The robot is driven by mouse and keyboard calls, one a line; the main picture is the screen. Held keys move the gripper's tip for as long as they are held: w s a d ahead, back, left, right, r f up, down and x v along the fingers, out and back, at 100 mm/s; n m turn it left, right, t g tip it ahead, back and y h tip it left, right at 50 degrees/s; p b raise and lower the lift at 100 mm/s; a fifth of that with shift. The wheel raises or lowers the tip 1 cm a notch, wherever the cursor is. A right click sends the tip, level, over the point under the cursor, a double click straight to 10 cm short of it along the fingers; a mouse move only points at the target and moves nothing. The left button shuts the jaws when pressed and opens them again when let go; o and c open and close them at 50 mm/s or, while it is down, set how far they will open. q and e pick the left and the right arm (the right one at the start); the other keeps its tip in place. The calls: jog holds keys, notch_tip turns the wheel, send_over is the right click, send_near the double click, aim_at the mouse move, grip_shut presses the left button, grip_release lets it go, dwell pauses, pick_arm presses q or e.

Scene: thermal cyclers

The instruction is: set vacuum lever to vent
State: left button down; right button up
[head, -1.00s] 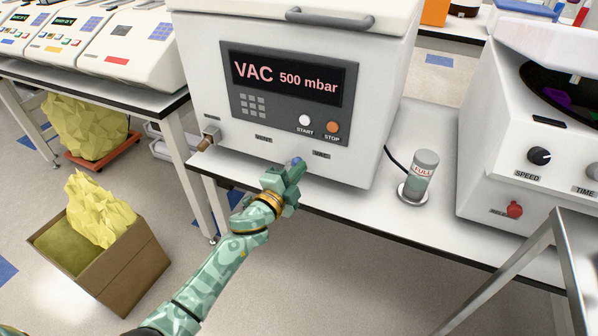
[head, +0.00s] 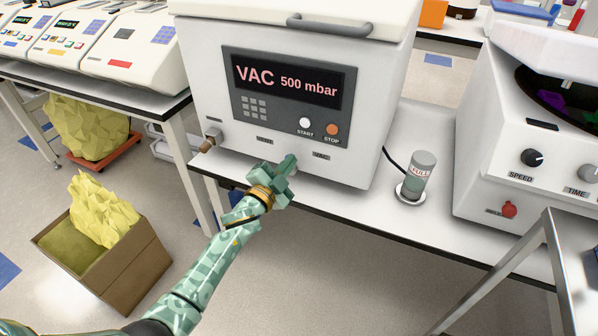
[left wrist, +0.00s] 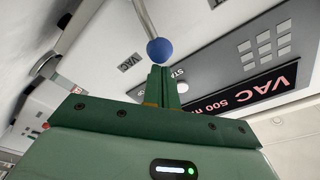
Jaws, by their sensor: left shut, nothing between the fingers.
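The vacuum machine (head: 205,100) is a white box with a dark panel; its display (head: 288,82) reads VAC 500 mbar. The lever shows in the left wrist view as a thin metal rod with a blue ball knob (left wrist: 160,51). The knob is just past my closed fingertips; I cannot tell whether they touch. In the head view my gripper hides the knob. The VENT label (head: 265,140) and the VAC label (head: 321,157) are on the machine's lower front. My left gripper (head: 290,160) is shut and empty at the lever, between these labels. My right gripper is out of view.
A cylinder marked FULL (head: 420,178) stands on the bench right of the machine. A white device (head: 480,160) with knobs is farther right. A cardboard box (head: 125,265) with yellow paper is on the floor at left. Floor in front of the bench is open.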

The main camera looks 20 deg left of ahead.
pick_arm(q)
jog(key=a+n, duration=0.2)
jog(key=n, duration=0.1)
jog(key=a+n+p, duration=0.1)
jog(key=a+n, duration=0.1)
jog(key=n, duration=0.1)
jog(key=shift+w+a+n+t+y, duration=0.1)
jog(key=shift+a+n+t+y, duration=0.3)
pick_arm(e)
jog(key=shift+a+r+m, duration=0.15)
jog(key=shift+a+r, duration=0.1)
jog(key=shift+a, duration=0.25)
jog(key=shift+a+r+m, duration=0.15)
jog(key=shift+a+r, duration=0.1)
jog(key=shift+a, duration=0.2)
pick_arm(q)
jog(key=shift+r+p, duration=0.1)
jog(key=shift+p, duration=0.25)
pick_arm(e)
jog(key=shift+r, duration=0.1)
